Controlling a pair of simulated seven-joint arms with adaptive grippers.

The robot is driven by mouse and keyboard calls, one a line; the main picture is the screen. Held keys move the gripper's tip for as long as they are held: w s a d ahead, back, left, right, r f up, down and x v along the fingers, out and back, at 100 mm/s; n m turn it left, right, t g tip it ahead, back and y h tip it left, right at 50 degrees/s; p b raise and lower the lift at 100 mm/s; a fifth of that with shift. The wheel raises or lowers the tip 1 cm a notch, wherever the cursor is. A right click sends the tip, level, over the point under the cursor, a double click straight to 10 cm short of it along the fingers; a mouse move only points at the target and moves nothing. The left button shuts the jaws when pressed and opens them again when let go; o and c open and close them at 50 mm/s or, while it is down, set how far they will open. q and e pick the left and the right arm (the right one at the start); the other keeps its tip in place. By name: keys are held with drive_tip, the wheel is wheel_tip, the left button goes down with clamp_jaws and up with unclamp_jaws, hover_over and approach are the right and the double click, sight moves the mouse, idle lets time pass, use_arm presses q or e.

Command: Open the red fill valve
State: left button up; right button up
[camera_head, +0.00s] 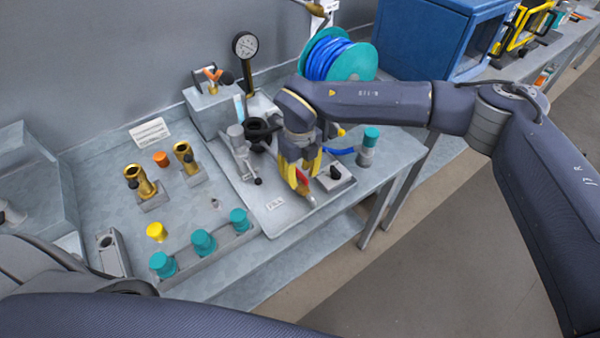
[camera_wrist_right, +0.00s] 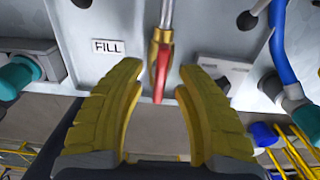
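The red fill valve has a red lever (camera_head: 303,184) on a brass body and pipe, at the front of the raised plate. In the right wrist view the red lever (camera_wrist_right: 162,72) lies between the fingertips of my right gripper (camera_wrist_right: 158,88), with gaps on both sides. The yellow fingers are apart and do not appear to touch the lever. In the head view my right gripper (camera_head: 298,170) points down over the valve and partly hides it. A FILL label (camera_wrist_right: 107,46) is beside the valve. My left arm crosses the lower left, but its gripper does not show.
A pressure gauge (camera_head: 244,45) and blue hose reel (camera_head: 340,60) stand behind. Brass fittings (camera_head: 138,180) and several teal-capped parts, one a teal cap (camera_head: 203,241), stand left. Another teal-capped fitting (camera_head: 368,148) with a blue hose is right of the gripper.

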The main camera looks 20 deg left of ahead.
sight(300, 173)
wheel_tip(300, 173, up, 12)
idle(0.6)
drive_tip(key=shift+f, duration=0.1)
idle(0.9)
